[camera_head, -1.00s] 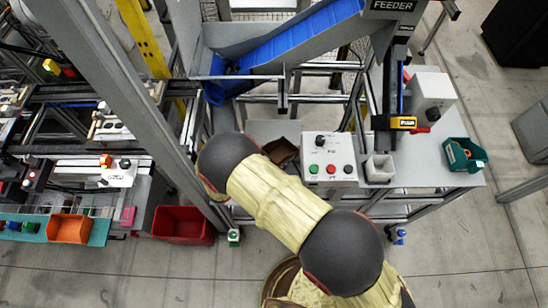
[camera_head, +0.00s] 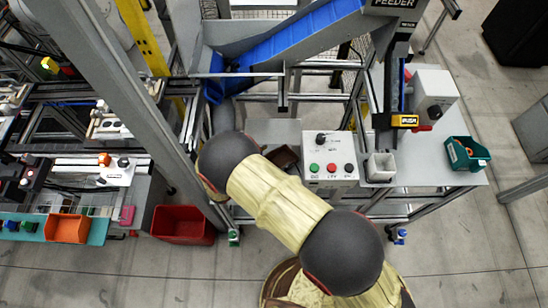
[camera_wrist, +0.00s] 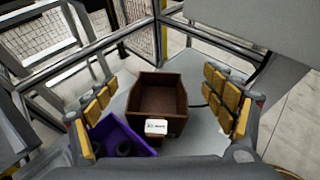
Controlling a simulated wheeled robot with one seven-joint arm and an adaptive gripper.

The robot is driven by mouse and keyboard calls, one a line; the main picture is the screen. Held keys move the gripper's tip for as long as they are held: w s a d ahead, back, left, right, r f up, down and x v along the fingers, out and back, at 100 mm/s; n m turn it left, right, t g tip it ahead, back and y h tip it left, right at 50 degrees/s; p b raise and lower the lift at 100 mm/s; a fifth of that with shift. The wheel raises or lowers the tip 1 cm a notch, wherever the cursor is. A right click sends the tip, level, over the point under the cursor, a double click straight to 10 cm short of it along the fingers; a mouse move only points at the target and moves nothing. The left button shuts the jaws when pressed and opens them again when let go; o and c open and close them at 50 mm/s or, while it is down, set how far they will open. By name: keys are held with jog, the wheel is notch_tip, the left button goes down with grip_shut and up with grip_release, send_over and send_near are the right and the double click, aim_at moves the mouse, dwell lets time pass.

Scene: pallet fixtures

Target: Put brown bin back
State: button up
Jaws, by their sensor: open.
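The brown bin (camera_wrist: 158,92) stands upright and looks empty on a grey surface (camera_wrist: 200,130), with a white label on its near side. In the head view the brown bin (camera_head: 286,157) is left of the control box and partly hidden by my arm. My gripper (camera_wrist: 160,104) is open, its yellow-padded fingers to the left and right of the bin. A gap shows between the bin and the right finger. A purple bin (camera_wrist: 112,132) with a dark round thing inside is close to the brown bin's left, partly behind the left finger.
The control box (camera_head: 331,160) with several buttons is right of the brown bin. A small white bin (camera_head: 381,167) and a green bin (camera_head: 467,153) stand further right. A red bin (camera_head: 183,224) is at lower left. Metal frame bars (camera_wrist: 210,38) rise behind the brown bin.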

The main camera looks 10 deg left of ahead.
jog(key=shift+r, duration=0.1)
jog(key=p+v, duration=0.1)
jog(key=v, duration=1.1)
jog(key=shift+r, duration=0.5)
